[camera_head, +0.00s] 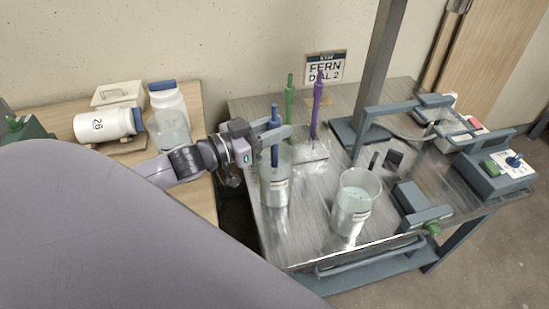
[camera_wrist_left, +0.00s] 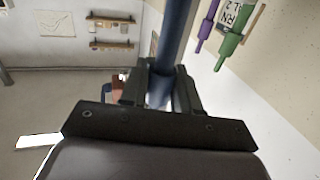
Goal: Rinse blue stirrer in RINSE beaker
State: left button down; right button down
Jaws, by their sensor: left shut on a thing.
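My left gripper (camera_head: 271,135) is shut on the blue stirrer (camera_head: 275,122), which stands upright between the fingers. In the left wrist view the stirrer's blue handle (camera_wrist_left: 174,40) sits between both fingers (camera_wrist_left: 160,90). In the head view its lower part goes down at a glass beaker (camera_head: 274,190) with pale liquid and a label; I cannot tell how deep its tip is. A second beaker (camera_head: 354,203) with pale liquid stands to the right. The labels are too small to read, so I cannot tell which is the RINSE beaker. My right gripper is not in view.
A green stirrer (camera_head: 289,98) and a purple stirrer (camera_head: 317,100) stand behind. A sign (camera_head: 325,68) reads FERN DIAL 2. A grey post and frame (camera_head: 366,90) rise at the back. Bare tabletop (camera_head: 300,235) shows between the beakers.

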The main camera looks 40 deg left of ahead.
pick_arm(q)
jog(key=shift+f, duration=0.1)
notch_tip(320, 180, down, 2)
jog(key=shift+f+b, duration=0.25)
jog(key=shift+b, duration=0.55)
jog(key=shift+r, duration=0.1)
notch_tip(320, 180, up, 2)
jog(key=p, duration=0.3)
jog(key=shift+r, duration=0.3)
jog(key=shift+f, duration=0.2)
